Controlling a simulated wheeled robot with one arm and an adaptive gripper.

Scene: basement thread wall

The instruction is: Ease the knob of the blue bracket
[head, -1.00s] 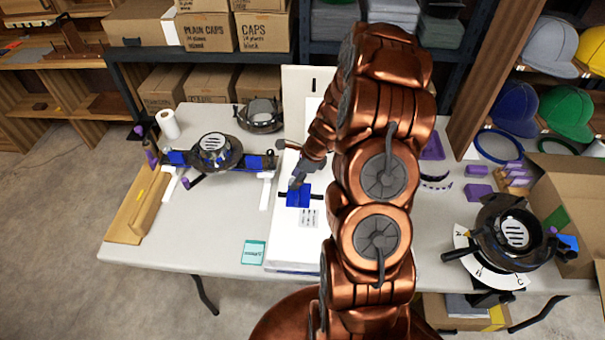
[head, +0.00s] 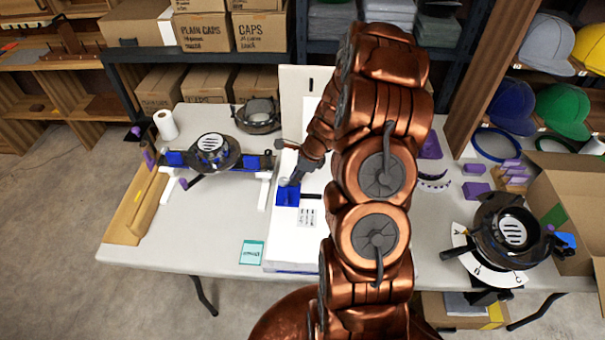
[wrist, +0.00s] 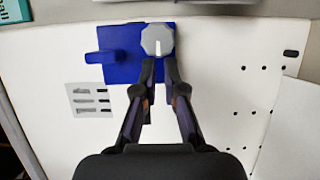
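The blue bracket (head: 288,196) sits on the white panel on the table. It also shows in the wrist view (wrist: 122,68), with a blue tab on its left. Its knob (wrist: 158,40) is a grey octagon with a white mark, at the bracket's upper right. My gripper (wrist: 160,62) reaches over the bracket with its fingertips at the knob's near edge. The fingers are a little apart, with a gap narrower than the knob and nothing visible between them. Whether the tips touch the knob I cannot tell. The gripper also shows in the head view (head: 292,180).
A dark bar (head: 311,196) lies right of the bracket, and a printed label (head: 307,217) lies below it. A dark round fixture with blue clamps (head: 212,152) stands to the left. Another round fixture (head: 512,232) stands at the right, beside an open carton (head: 568,190). The table's front left is mostly clear.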

